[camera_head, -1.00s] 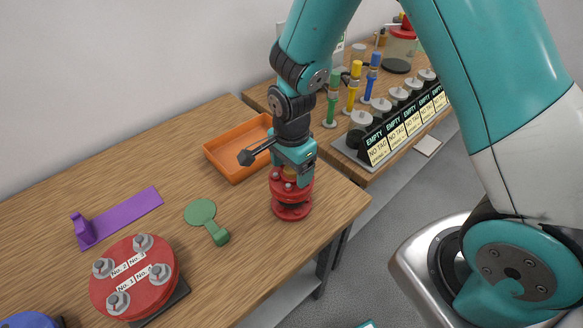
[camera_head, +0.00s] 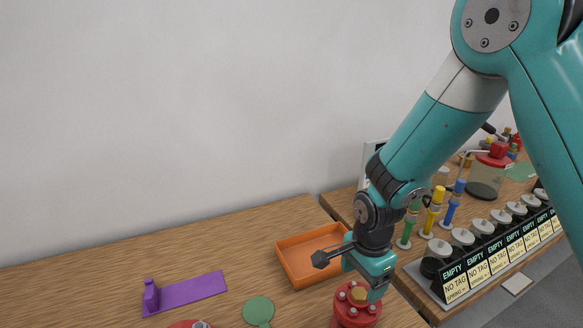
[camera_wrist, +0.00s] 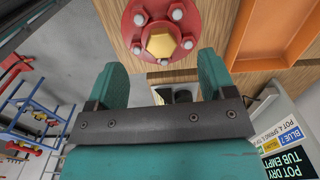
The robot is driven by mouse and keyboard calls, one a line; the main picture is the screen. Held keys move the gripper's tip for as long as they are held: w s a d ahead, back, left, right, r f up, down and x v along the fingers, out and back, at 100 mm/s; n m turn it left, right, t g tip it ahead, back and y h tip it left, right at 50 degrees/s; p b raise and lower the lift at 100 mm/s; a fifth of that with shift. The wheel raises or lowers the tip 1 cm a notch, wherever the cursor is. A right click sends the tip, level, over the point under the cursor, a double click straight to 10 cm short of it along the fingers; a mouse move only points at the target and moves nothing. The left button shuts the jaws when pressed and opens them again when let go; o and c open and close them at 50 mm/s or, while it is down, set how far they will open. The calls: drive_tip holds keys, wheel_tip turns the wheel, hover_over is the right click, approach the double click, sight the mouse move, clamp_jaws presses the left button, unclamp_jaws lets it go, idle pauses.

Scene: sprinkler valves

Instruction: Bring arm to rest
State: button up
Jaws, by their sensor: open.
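My arm reaches down over the wooden table in the head view. My gripper (camera_head: 376,292) is at the red flanged valve (camera_head: 352,318), just above and to the right of its brass hex nut. In the wrist view, the two teal fingers of my gripper (camera_wrist: 163,76) are apart with nothing between them. The red valve (camera_wrist: 140,12) with its brass hex nut (camera_wrist: 161,41) and several grey bolts lies beyond the fingertips. The valve's lower part is cut off in the head view.
An orange tray (camera_head: 290,265) is close behind the gripper. A purple bracket (camera_head: 190,292) and a green paddle-shaped piece (camera_head: 258,309) lie to the left. A second table holds coloured posts (camera_head: 433,212) and a row of labelled pots (camera_head: 497,250). The wall side is clear.

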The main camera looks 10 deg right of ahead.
drive_tip(key=s+a+r+n+y+b, duration=0.2)
drive_tip(key=s+a+r+n+b, duration=0.1)
drive_tip(key=s+r+n, duration=0.4)
wheel_tip(320, 180, up, 4)
drive_tip(key=n, duration=0.3)
drive_tip(key=shift+s+a+y, duration=0.2)
drive_tip(key=shift+s+y, duration=0.1)
drive_tip(key=shift+s, duration=0.1)
drive_tip(key=s+r+n, duration=0.1)
drive_tip(key=s+n, duration=0.2)
drive_tip(key=s+r+n+y+b, duration=0.1)
drive_tip(key=s+r+n, duration=0.1)
drive_tip(key=s+n, duration=0.2)
drive_tip(key=s+r+n+b, duration=0.1)
drive_tip(key=s+r+n, duration=0.1)
drive_tip(key=s+n, duration=0.1)
drive_tip(key=shift+s+a+n, duration=0.3)
drive_tip(key=shift+a+n, duration=0.05)
drive_tip(key=shift+n, duration=0.15)
drive_tip(key=shift+c, duration=0.9)
drive_tip(key=m+h+p, duration=0.4)
drive_tip(key=m+p, duration=0.1)
drive_tip(key=m, duration=1.7)
hover_over(360, 293)
wheel_tip(360, 293, down, 4)
wheel_tip(360, 293, down, 17)
drive_tip(key=p, duration=0.3)
drive_tip(key=shift+c, duration=0.5)
